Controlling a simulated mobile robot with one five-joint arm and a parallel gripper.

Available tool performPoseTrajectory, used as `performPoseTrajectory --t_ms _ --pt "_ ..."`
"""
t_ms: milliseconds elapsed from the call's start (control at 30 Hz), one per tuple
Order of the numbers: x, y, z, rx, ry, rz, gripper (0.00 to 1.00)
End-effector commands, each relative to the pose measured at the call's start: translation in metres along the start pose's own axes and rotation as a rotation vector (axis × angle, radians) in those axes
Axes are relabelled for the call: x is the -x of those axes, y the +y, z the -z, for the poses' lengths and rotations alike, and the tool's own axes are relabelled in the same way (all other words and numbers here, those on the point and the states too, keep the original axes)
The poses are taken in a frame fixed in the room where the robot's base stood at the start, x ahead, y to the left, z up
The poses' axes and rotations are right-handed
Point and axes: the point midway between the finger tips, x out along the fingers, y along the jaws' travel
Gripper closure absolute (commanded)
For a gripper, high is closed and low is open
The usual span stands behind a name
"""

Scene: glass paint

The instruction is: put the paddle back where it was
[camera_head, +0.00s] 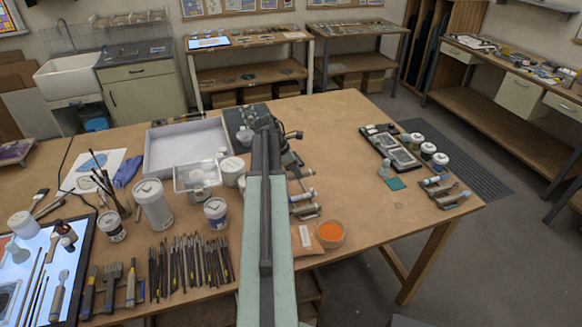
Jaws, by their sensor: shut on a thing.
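My arm reaches from the bottom middle of the camera_head view over the wooden table. My gripper (270,128) is at its far end, above the table by a dark slab (235,112). Its jaws are mostly hidden by my arm and wrist. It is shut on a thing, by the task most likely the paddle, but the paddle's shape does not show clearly. I cannot tell whether the held thing touches the table or the slab. I cannot make out an empty place for the paddle.
A pale tray (150,172) and a clear bin (197,184) stand left of my arm. Many brushes (190,268) lie nearer, beside jars (153,205). An orange bowl (330,234) is right of my arm. A black tray (365,137) stands farther right.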

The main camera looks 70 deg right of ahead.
Motion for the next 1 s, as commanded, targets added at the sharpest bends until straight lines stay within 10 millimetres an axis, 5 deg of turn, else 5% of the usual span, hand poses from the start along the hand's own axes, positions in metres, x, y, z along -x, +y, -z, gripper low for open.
performPoseTrajectory --t_ms 267,700,1000 --pt "0.003 0.007 0.018 0.033 0.055 0.003 1.0" --pt "-0.037 0.006 0.037 0.032 0.053 0.003 1.0" --pt "-0.038 0.006 0.038 0.032 0.053 0.003 1.0"
